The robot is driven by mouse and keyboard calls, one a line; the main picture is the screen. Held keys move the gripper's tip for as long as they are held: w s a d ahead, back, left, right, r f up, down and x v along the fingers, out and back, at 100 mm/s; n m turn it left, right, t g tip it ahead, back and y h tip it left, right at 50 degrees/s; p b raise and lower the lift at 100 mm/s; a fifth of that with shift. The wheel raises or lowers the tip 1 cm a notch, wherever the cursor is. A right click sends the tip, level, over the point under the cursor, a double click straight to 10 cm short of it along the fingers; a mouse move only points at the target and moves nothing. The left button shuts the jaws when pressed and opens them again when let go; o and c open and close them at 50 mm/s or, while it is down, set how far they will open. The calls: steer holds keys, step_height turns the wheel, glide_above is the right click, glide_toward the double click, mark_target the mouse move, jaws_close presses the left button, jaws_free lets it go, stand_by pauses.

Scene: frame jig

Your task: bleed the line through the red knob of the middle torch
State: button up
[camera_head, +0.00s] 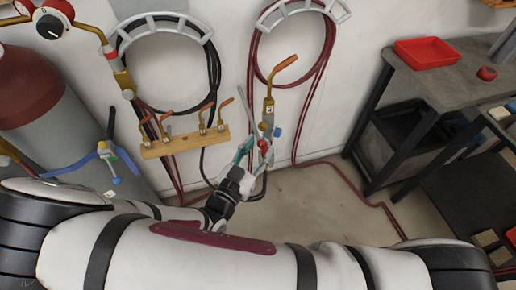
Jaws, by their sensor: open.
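A brass torch (268,108) with a bent copper-coloured tip hangs upright near the middle of the view, in front of the coiled red hose; I take it as the middle torch. My gripper (254,150) is open, just below and left of these knobs. Its fingers overlap the torch's lower end and hoses, so I cannot tell whether they touch.
A wooden rack (185,144) with several copper-coloured tips is left of my gripper. A red-topped grey cylinder (45,110) stands at the left. A dark bench (445,70) with a red tray (427,52) is at the right. Red hose (345,173) runs across open floor.

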steer(key=shift+w, duration=0.1)
jaws_close()
steer(key=shift+n, duration=0.3)
steer(key=n+p, duration=0.2)
steer(key=shift+r+n, duration=0.1)
steer(key=shift+n, duration=0.3)
steer(key=n+p, duration=0.2)
steer(key=n, duration=0.2)
steer(key=n+p, duration=0.1)
steer(key=n, duration=0.6)
steer(key=shift+f, duration=0.2)
steer(key=n, duration=0.6)
steer(key=shift+f, duration=0.1)
steer(key=shift+n, duration=0.4)
